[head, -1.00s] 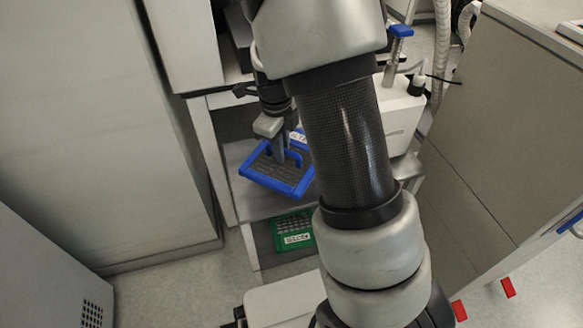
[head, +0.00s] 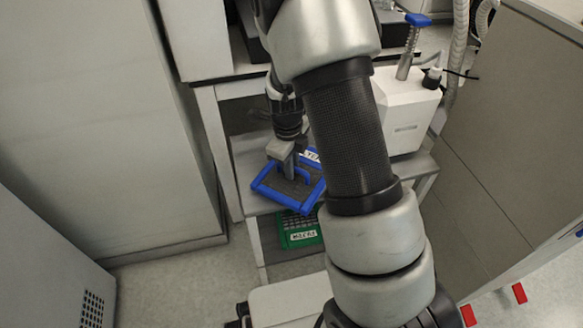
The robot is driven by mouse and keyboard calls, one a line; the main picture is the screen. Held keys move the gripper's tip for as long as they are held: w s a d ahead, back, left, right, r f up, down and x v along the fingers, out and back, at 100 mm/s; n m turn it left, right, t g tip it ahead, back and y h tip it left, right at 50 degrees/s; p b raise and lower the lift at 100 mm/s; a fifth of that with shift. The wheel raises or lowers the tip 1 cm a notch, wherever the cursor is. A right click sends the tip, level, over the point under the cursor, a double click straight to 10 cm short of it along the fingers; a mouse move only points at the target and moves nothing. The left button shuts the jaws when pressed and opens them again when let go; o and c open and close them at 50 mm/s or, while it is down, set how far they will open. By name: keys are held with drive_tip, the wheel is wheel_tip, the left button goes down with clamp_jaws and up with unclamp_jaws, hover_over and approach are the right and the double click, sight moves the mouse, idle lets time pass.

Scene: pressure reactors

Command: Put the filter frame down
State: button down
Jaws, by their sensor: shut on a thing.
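The filter frame (head: 262,187) is a blue rectangular frame with a dark grey inside and a blue handle across its middle. My gripper (head: 296,172) points down and is shut on the filter frame at its handle. The frame is over or at a light grey shelf (head: 247,165); I cannot tell whether it touches the shelf. My arm hides the right side of the frame. A white label with dark letters shows behind its far edge.
A green rack (head: 297,232) with a white label is on a lower shelf, below the filter frame. A white device (head: 405,118) stands to the right. A tall grey cabinet (head: 85,120) is on the left, and a grey panel (head: 520,130) is on the right.

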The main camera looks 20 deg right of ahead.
drive_tip(key=shift+f, duration=0.15)
drive_tip(key=c, duration=1.8)
unclamp_jaws()
drive_tip(key=shift+o, duration=0.2)
drive_tip(key=s+a+r+n+t+y+p, duration=0.1)
drive_tip(key=s+r+n+p, duration=0.15)
drive_tip(key=r, duration=0.75)
drive_tip(key=s+a+r+n+p, duration=0.15)
drive_tip(key=r+n, duration=0.25)
drive_tip(key=r, duration=0.7)
drive_tip(key=s+r+n+t, duration=0.2)
drive_tip(key=s+r+n, duration=0.4)
drive_tip(key=s+n, duration=0.2)
drive_tip(key=s+d+r+n+t, duration=0.1)
drive_tip(key=s+r+n, duration=0.5)
drive_tip(key=s+n, duration=0.3)
drive_tip(key=n, duration=0.3)
drive_tip(key=shift+t, duration=0.4)
drive_tip(key=shift+d+n, duration=0.1)
drive_tip(key=shift+n, duration=0.15)
